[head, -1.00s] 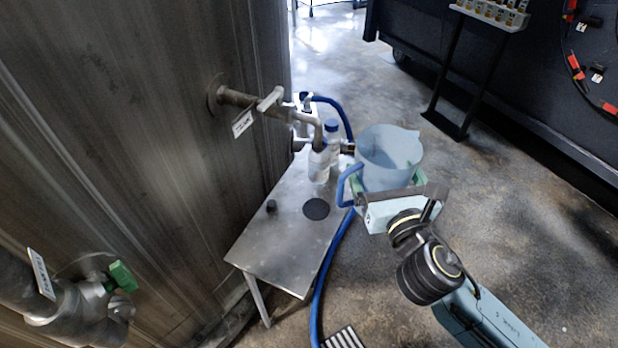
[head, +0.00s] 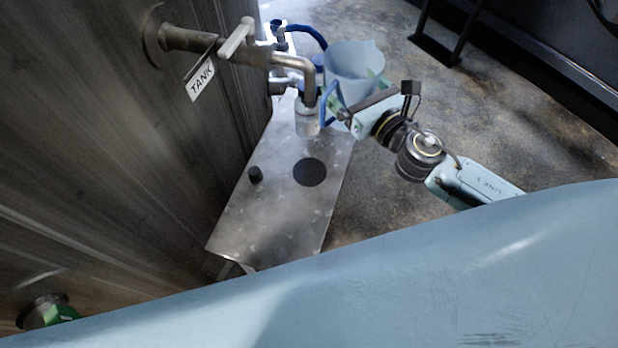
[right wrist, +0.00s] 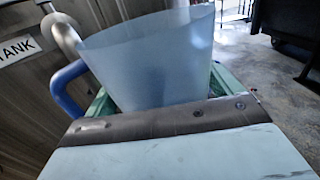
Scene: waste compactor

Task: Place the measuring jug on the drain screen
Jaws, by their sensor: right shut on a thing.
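The measuring jug (head: 352,62) is a translucent pale blue vessel with a blue handle, upright just past the right edge of the steel table in the head view. My right gripper (head: 358,100) is shut on the jug, with green fingers at its sides. In the right wrist view the jug (right wrist: 150,62) fills the space between the fingers, its handle on the left. A dark round disc (head: 310,172) lies flat on the table and may be the drain screen; I cannot tell for sure. The jug is apart from the disc. My left gripper is not in view.
The steel table (head: 270,215) stands against the tank wall. A pipe with a downturned spout (head: 309,85) and a TANK tag (head: 200,80) reaches over it. A clear bottle (head: 307,122) stands under the spout.

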